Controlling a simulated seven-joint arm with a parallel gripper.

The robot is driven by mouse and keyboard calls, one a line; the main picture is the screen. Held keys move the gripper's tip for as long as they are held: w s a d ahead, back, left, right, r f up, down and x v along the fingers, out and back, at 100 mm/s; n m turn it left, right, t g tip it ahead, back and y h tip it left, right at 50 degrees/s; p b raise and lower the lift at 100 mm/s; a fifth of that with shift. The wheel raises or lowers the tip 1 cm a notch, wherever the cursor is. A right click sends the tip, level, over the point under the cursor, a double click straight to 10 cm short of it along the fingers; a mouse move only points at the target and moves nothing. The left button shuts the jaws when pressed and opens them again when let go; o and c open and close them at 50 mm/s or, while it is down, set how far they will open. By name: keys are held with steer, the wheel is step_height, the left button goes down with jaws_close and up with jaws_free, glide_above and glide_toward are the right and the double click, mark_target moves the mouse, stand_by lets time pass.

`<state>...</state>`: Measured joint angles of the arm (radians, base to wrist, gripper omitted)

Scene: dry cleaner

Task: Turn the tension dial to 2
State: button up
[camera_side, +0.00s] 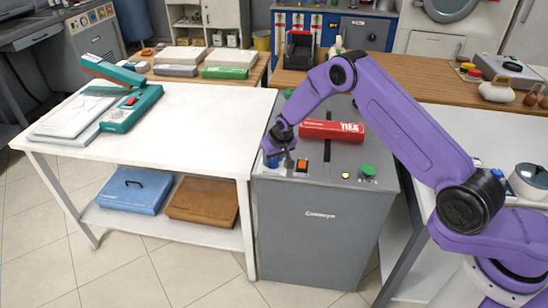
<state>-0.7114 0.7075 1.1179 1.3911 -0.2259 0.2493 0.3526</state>
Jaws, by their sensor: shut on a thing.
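The grey machine (319,235) stands in the middle, with controls along the front of its top. My gripper (281,152) points down at the top's front left corner. It is shut on a small blue part (272,160) there, which appears to be the tension dial. The fingers hide much of it, and its pointer and numbers cannot be read.
An orange switch (301,166) sits just right of my gripper. A green button (368,170) and a small lamp (345,176) are farther right. A red box (333,131) lies behind. A white table (190,120) stands close on the left.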

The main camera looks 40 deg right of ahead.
steer(key=m+h, duration=0.1)
steer(key=m, duration=0.1)
steer(key=m+h, duration=0.1)
steer(key=m, duration=0.2)
steer(key=shift+w+a+m+g, duration=0.1)
steer(key=shift+a+m+g, duration=0.05)
steer(key=shift+m+g, duration=0.15)
steer(key=shift+m+g+h, duration=0.35)
steer(key=shift+m, duration=0.8)
steer(key=shift+m+g+h, duration=0.35)
steer(key=shift+m, duration=0.8)
steer(key=o, duration=1)
steer(key=v, duration=1.7)
steer(key=shift+w+r, duration=0.15)
steer(key=shift+r, duration=0.15)
